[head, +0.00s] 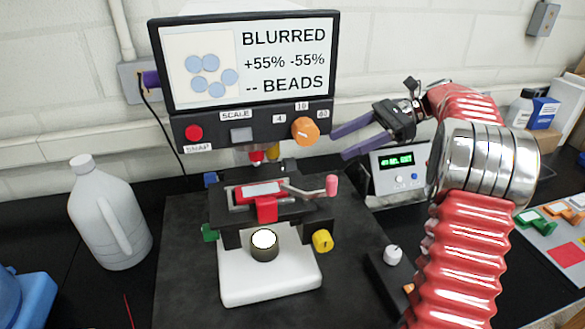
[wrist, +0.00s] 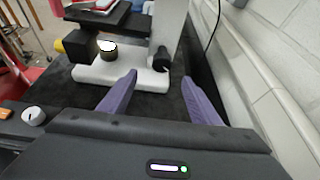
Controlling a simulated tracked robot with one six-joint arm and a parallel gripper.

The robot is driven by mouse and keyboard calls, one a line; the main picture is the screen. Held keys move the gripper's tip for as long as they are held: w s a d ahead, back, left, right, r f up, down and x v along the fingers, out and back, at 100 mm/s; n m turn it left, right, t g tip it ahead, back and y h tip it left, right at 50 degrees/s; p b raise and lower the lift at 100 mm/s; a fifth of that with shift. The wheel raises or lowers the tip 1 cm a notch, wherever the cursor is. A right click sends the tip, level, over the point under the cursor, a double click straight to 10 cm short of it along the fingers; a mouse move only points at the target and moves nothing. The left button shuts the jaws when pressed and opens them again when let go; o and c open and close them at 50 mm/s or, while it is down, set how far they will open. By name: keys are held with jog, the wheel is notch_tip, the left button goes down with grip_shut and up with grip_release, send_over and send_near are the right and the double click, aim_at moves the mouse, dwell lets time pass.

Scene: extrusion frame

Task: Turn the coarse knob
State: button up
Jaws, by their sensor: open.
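The microscope has a white base (head: 270,285) and a dark stage (head: 232,218). A yellow knob (head: 322,241) is on its right side, and a green knob (head: 209,233) and a blue knob (head: 210,179) are on its left. No label shows which knob is the coarse one. In the wrist view a black round knob (wrist: 160,59) sits low on the white column, ahead of the gap between my fingers. My gripper (head: 340,143) has purple fingers, open and empty, right of the microscope. The wrist view shows my gripper (wrist: 160,80) apart from the black knob.
The screen (head: 250,62) above reads BLURRED, +55% -55%, -- BEADS. An orange dial (head: 305,131) is below it. A box with a green display (head: 396,175) stands under my gripper. A white jug (head: 105,215) is at left. The wall (wrist: 270,80) runs close on the right in the wrist view.

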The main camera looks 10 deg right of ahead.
aim_at(291, 168)
jog(key=shift+s+a+f+n+t+y, duration=0.15)
jog(key=shift+s+f+n+t, duration=0.35)
jog(key=shift+n, duration=0.55)
jog(key=shift+s+a+f+n+t+y, duration=0.15)
jog(key=shift+s+f+n+t, duration=0.25)
jog(key=shift+n+t, duration=0.5)
jog(key=shift+s+a+f+n+t+y, duration=0.15)
jog(key=shift+s+f+n+t, duration=0.35)
jog(key=shift+n, duration=0.75)
jog(key=shift+w+a, duration=0.1)
jog(key=shift+w, duration=0.05)
jog(key=x, duration=1.3)
jog(key=shift+a+f, duration=0.3)
jog(key=shift+a, duration=0.05)
jog(key=shift+c, duration=0.6)
jog(key=c, duration=0.9)
